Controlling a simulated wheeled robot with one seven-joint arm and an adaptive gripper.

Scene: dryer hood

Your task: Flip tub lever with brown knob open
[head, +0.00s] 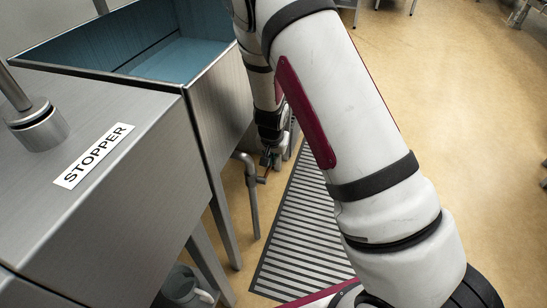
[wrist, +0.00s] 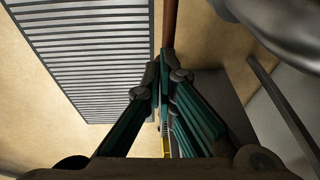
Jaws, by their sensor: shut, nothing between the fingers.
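The steel tub (head: 215,110) with a blue inside stands at the upper left in the head view. A drain pipe (head: 246,172) comes out below its right side, with a small dark fitting (head: 262,180) near my gripper (head: 270,158). In the wrist view, a narrow brown bar (wrist: 170,25), perhaps the lever's brown knob, runs from the top edge to just beyond the fingertips of my gripper (wrist: 166,78). My gripper is shut and empty. I cannot tell whether it touches the bar. The lever itself is largely hidden or too small to make out in the head view.
A steel counter (head: 90,215) labelled STOPPER stands at the left, with a grey jug (head: 183,287) beneath it. A striped floor grate (head: 305,220) lies below my arm. A large rounded grey pipe (wrist: 285,25) is close at right in the wrist view. Open floor (head: 460,90) lies right.

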